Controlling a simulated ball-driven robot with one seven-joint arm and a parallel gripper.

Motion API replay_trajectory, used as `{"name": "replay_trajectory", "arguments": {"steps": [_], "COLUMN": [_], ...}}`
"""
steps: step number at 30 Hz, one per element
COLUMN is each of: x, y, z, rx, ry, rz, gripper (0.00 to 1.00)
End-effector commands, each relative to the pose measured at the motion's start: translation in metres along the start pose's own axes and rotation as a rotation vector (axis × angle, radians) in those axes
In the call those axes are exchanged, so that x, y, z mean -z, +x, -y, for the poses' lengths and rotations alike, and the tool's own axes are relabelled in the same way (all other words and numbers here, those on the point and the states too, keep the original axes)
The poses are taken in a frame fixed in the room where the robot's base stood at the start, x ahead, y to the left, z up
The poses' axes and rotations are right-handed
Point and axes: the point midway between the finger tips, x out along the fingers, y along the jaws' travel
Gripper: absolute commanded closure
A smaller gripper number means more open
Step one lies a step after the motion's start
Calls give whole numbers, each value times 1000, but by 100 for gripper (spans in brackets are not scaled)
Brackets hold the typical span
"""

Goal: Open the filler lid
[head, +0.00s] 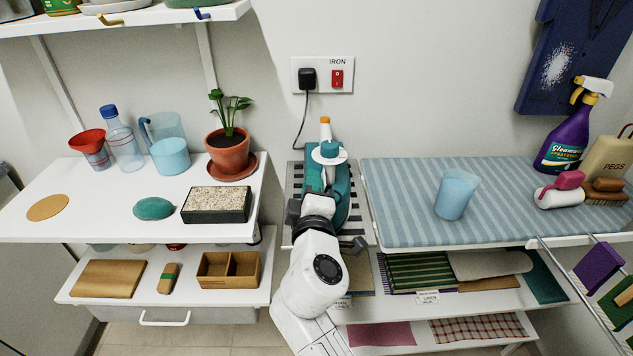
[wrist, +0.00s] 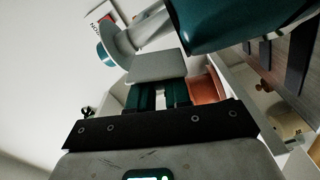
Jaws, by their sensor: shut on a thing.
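The teal iron (head: 342,190) sits on a dark-striped rest between the two tables, with its pale, orange-tipped part toward the wall. A pale collar and blue-teal knob (head: 330,149) show on it. My gripper (head: 320,188) reaches onto the iron from the front and hides part of it. In the wrist view, the teal body (wrist: 225,22) is close overhead. There my gripper (wrist: 158,84) is shut on a flat pale grey piece (wrist: 158,66), which looks like the filler lid. How far the lid is open I cannot tell.
A potted plant (head: 229,150) and a gravel tray (head: 217,205) stand on the left table. The striped ironing pad (head: 400,205) to the right carries a blue cup (head: 456,194). A black plug and cord (head: 305,100) hang behind the iron.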

Motion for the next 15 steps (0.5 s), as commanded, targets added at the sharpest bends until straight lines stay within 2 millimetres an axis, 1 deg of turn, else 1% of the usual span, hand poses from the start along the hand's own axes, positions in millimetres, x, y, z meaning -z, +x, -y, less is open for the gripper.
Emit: {"name": "replay_trajectory", "arguments": {"steps": [6,15], "x": [6,11], "y": [-1,-1], "z": [5,12], "rx": [3,3], "ry": [-206,-440], "rz": [-1,-3], "gripper": [100,100]}}
